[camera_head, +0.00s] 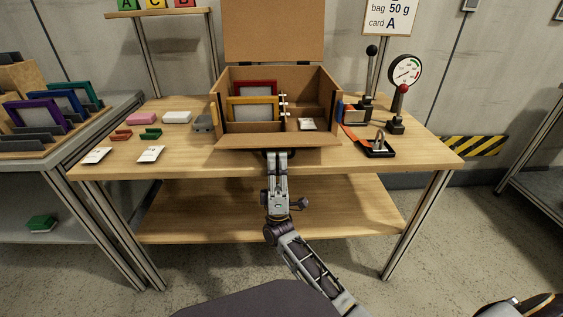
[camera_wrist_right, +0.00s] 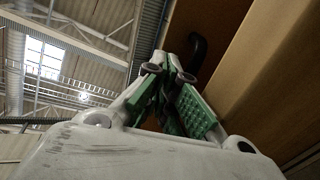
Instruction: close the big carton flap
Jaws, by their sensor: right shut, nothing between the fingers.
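The open carton (camera_head: 330,100) stands on the wooden table. A large flap (camera_head: 273,30) rises upright at its back, its top cut off by the picture. A front flap (camera_head: 280,141) is folded down and outward toward me. My right gripper (camera_head: 277,155) is at the front flap's outer edge, beside a dark curved piece there; I cannot tell whether they touch. In the right wrist view the fingers (camera_wrist_right: 172,65) are shut and empty, with brown board (camera_wrist_right: 265,60) above and a black hook-like piece (camera_wrist_right: 199,52) just beyond the tips.
Inside the carton are a red frame (camera_head: 256,87), a yellow frame (camera_head: 252,108) and a white card (camera_head: 307,124). Small blocks and cards lie to the left.

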